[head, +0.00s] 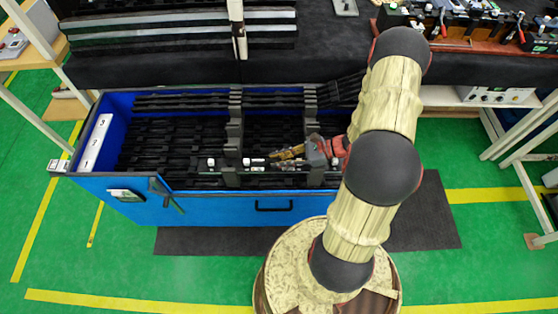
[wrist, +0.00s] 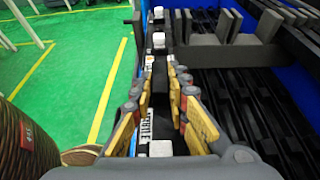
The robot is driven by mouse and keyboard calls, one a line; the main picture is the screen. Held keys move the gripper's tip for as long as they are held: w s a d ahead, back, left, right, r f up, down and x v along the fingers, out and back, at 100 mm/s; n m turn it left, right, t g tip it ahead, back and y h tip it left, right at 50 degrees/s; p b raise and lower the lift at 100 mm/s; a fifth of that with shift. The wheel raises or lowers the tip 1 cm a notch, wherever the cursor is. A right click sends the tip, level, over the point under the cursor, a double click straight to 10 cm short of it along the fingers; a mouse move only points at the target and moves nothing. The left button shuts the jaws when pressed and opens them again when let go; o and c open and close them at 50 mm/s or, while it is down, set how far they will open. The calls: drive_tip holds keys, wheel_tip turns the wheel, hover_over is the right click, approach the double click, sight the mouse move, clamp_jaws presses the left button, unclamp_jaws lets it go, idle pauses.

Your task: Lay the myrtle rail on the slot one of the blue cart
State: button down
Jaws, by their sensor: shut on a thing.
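My gripper (head: 283,155) is at the front side of the blue cart (head: 235,207), pointing left. In the wrist view its yellow-padded fingers (wrist: 160,82) are shut on a long black rail (wrist: 161,75), taken to be the myrtle rail. The rail has white caps and a white label with dark letters, partly hidden by a finger. It runs along the cart's front wall, roughly level with the rim. A white strip (head: 96,142) on the cart's left end reads 1 to 3, with 1 nearest the front. I cannot tell whether the rail touches its supports.
Dark upright dividers (head: 234,135) stand across the cart. Several black rails (head: 170,145) lie deeper inside. A dark bench (head: 160,68) stands behind. A white-framed rack (head: 35,60) is at left and another frame at right. Green floor is open at front left.

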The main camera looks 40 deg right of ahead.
drive_tip(key=c, duration=2.2)
unclamp_jaws()
drive_tip(key=shift+f, duration=0.15)
drive_tip(key=o, duration=0.5)
drive_tip(key=shift+c, duration=0.2)
